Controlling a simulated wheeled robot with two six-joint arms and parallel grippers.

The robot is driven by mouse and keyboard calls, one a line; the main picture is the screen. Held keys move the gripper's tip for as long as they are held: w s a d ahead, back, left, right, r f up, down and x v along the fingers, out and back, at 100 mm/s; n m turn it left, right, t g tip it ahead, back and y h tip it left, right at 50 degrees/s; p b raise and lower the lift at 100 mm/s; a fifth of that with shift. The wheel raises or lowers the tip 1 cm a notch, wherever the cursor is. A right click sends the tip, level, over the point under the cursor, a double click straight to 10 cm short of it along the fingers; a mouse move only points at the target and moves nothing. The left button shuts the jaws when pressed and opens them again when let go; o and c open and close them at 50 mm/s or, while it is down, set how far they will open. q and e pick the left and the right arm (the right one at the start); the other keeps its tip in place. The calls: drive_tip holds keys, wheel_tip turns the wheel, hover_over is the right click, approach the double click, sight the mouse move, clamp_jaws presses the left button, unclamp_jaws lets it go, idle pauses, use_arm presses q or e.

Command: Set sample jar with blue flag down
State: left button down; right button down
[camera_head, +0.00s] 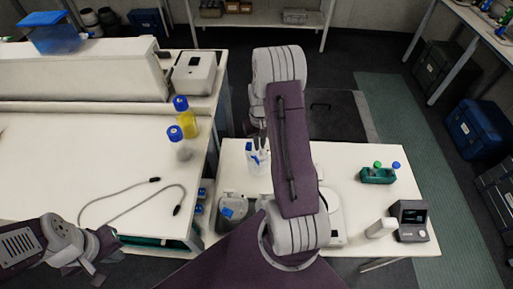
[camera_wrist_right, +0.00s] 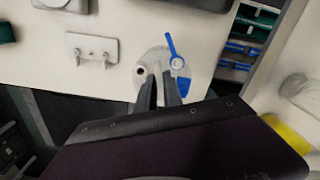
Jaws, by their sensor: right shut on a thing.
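A small pale jar with blue on it, the sample jar with blue flag (camera_head: 258,162), is near the back left of the white side table (camera_head: 345,165). My right gripper (camera_head: 260,145) is shut on it from above, with dark fingers at its top. In the right wrist view, the fingers (camera_wrist_right: 161,85) reach over a pale round shape with a blue strip (camera_wrist_right: 172,45). Whether the jar touches the tabletop I cannot tell. My left gripper (camera_head: 98,258) is over the front of the left bench, away from the jar; its jaw opening is unclear.
A grey container with a blue mark (camera_head: 233,207) stands at the side table's left. A green rack (camera_head: 377,176), a white block (camera_head: 381,228) and a dark device (camera_head: 410,220) are at its right. Yellow (camera_head: 187,122) and clear (camera_head: 180,148) bottles stand on the left bench.

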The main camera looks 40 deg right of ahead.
sight(258, 155)
drive_tip(key=shift+w+a+f, duration=0.25)
drive_tip(key=shift+w+f, duration=0.2)
drive_tip(key=shift+w, duration=0.35)
wheel_tip(258, 155, down, 3)
drive_tip(key=shift+s+r+p, duration=0.1)
drive_tip(key=shift+s+p, duration=0.05)
drive_tip(key=shift+p, duration=0.4)
drive_tip(key=shift+f, duration=0.6)
drive_tip(key=c, duration=1.5)
unclamp_jaws()
